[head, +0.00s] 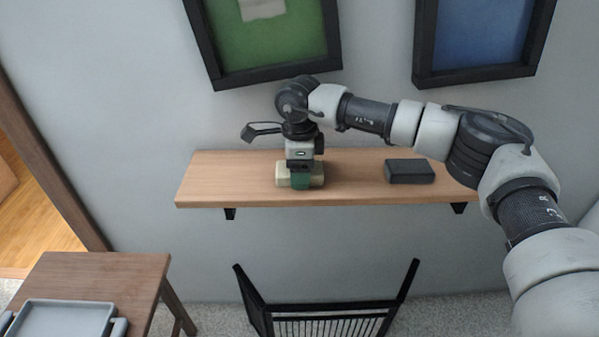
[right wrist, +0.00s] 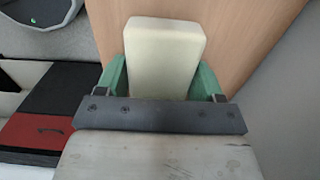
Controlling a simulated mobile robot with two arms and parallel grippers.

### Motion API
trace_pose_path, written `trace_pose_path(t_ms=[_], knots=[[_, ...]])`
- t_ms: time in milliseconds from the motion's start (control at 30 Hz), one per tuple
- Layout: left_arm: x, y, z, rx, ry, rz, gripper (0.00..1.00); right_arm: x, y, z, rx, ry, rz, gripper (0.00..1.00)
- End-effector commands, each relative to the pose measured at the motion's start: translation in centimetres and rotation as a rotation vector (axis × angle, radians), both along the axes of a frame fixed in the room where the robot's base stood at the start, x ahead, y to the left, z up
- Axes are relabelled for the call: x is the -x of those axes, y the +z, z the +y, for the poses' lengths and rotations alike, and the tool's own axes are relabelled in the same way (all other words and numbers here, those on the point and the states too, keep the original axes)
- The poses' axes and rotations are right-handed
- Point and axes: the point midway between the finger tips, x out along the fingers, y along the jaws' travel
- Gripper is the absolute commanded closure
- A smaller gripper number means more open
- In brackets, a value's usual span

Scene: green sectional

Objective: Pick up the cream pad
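The cream pad (right wrist: 165,55) is a pale block. In the head view the cream pad (head: 283,173) lies on the wooden shelf (head: 240,190), left of the middle. My right gripper (head: 300,178) points straight down over it, one green finger covering the middle of its front face. In the right wrist view the green fingers of my right gripper (right wrist: 164,78) press along both sides of the pad with no clear gap, so it looks shut on the pad. The pad appears to rest on the shelf. My left gripper is not in view.
A dark grey block (head: 410,171) lies on the shelf to the right, with bare shelf between. Two framed pictures, green (head: 270,35) and blue (head: 480,35), hang above. Below stand a black rack (head: 330,318) and a wooden table (head: 100,270) with a grey tray (head: 65,304).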

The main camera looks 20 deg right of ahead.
Motion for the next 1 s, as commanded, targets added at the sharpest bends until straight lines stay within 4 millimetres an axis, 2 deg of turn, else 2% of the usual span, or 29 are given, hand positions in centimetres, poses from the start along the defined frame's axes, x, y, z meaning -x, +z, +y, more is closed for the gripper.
trace_pose_path(t_ms=[33,167,467,667,767,1000], knots=[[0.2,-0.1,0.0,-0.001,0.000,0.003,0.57,0.0,0.0,0.0,0.000,0.000,0.000,0.40],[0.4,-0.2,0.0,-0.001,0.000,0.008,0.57,0.0,0.0,0.0,0.000,0.000,0.000,0.59],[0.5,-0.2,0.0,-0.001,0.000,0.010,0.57,0.0,0.3,0.0,-0.001,0.000,-0.001,0.60],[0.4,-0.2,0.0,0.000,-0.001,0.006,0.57,0.0,2.2,0.0,-0.002,0.000,-0.002,0.60],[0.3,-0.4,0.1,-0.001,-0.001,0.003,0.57,-0.1,4.0,0.0,-0.002,0.000,-0.004,0.60],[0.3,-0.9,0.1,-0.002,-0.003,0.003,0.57,4.3,7.3,-3.2,0.000,0.000,-0.003,0.60]])
